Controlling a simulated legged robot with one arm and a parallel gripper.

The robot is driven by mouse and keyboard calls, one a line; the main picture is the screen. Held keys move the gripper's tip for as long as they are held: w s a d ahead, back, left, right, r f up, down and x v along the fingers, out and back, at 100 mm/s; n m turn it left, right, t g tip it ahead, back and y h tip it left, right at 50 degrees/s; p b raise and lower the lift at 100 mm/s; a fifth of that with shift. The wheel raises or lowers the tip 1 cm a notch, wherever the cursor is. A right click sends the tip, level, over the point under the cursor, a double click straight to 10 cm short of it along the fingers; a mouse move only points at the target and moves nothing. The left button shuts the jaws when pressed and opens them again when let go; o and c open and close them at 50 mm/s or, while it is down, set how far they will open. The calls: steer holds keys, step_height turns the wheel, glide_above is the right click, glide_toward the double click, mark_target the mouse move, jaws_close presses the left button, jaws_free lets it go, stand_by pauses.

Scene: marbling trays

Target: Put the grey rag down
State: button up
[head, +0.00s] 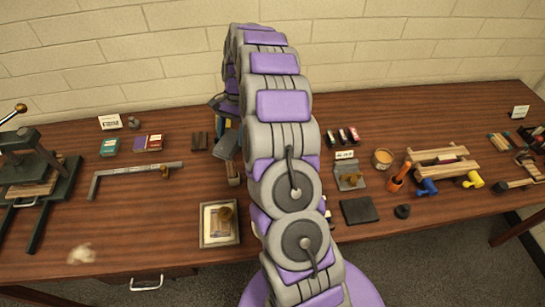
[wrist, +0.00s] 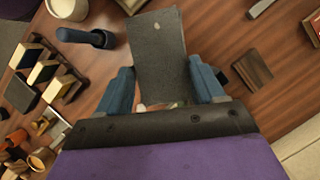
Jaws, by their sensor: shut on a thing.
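The grey rag (wrist: 158,60) is a flat, roughly rectangular dark grey piece with a small pale spot near its far end. In the wrist view it sticks out between the two blue fingers of my gripper (wrist: 162,92), which is shut on it. In the head view my gripper (head: 222,124) is mostly hidden behind my arm, over the middle of the table. A grey part of the rag (head: 227,146) shows just below the fingers there. I cannot tell whether its lower edge touches the table.
A steel square (head: 130,169) and a press (head: 40,187) stand left. A dark pad (head: 359,210), a tub (head: 383,159) and a wooden rack (head: 440,157) are right. Bare wood shows front left.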

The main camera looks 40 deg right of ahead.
steer(key=s+d+f+m+t+b, duration=0.1)
steer(key=s+d+m+t, duration=0.1)
steer(key=d+m, duration=0.5)
steer(key=s+d+f+m+t+b, duration=0.15)
steer(key=d+m, duration=0.25)
steer(key=d, duration=0.5)
steer(key=shift+t, duration=0.45)
steer(key=f+b, duration=0.1)
steer(key=f, duration=0.5)
steer(key=s+f+b, duration=0.1)
steer(key=f, duration=0.2)
steer(key=shift+b, duration=0.35)
steer(key=shift+a+f+b, duration=0.2)
steer(key=shift+f+b, duration=0.35)
steer(key=shift+f, duration=1.35)
steer(key=shift+d, duration=0.1)
steer(key=o, duration=1.2)
